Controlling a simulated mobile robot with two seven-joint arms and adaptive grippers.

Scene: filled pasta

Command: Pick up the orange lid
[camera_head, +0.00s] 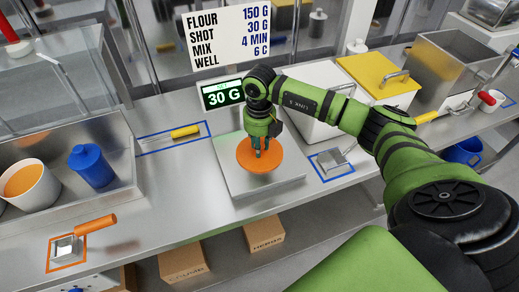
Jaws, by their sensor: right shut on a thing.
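The orange lid (274,161) is a round disc above or on the flat metal plate of the scale (233,181), in the middle of the head view. My right gripper (258,153) points down at the middle of the lid and is shut on it. The fingers hide the part they hold. I cannot tell whether the lid touches the plate. The scale's display (223,95) reads 30 G. My left gripper is not in view.
A metal tray at left holds a white tub with orange contents (30,185) and a blue bottle (92,166). An orange-handled scoop (97,223) lies front left. A yellow-handled tool (184,132) lies behind. A small metal scoop (331,160) lies right of the scale.

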